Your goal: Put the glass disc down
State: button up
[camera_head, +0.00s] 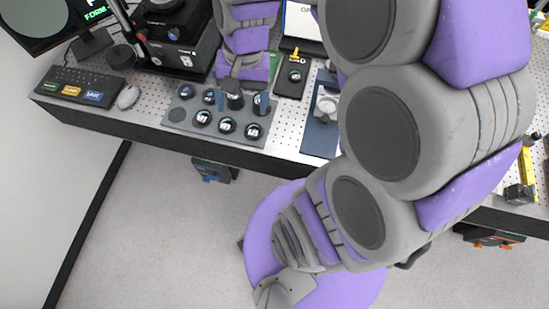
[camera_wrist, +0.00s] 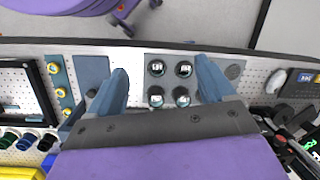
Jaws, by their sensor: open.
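A grey tray (camera_head: 215,139) on the bench holds several round dark discs with pale markings. The tray also shows in the wrist view (camera_wrist: 196,57), with discs (camera_wrist: 183,69) between and beyond my fingers. I cannot tell which one is the task's glass disc. My gripper (camera_head: 242,102) is over the back of the tray, with its two blue fingers wide apart. In the wrist view my gripper (camera_wrist: 162,70) is open, and no disc is visibly pinched by either finger. My gripper hides part of the tray's back row.
A blue plate (camera_head: 319,136) with a clear round part stands right of the tray. A dark instrument (camera_head: 180,42) stands behind. The bench's front edge (camera_head: 150,127) is close to the tray.

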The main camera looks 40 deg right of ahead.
jog(key=s+a+n+h, duration=0.2)
jog(key=s+n, duration=0.4)
jog(key=s, duration=0.9)
jog(key=shift+s+a+f+n+g, duration=0.25)
jog(key=shift+f+n+g, duration=0.15)
jog(key=shift+f, duration=0.05)
jog(key=shift+f+b, duration=1.2)
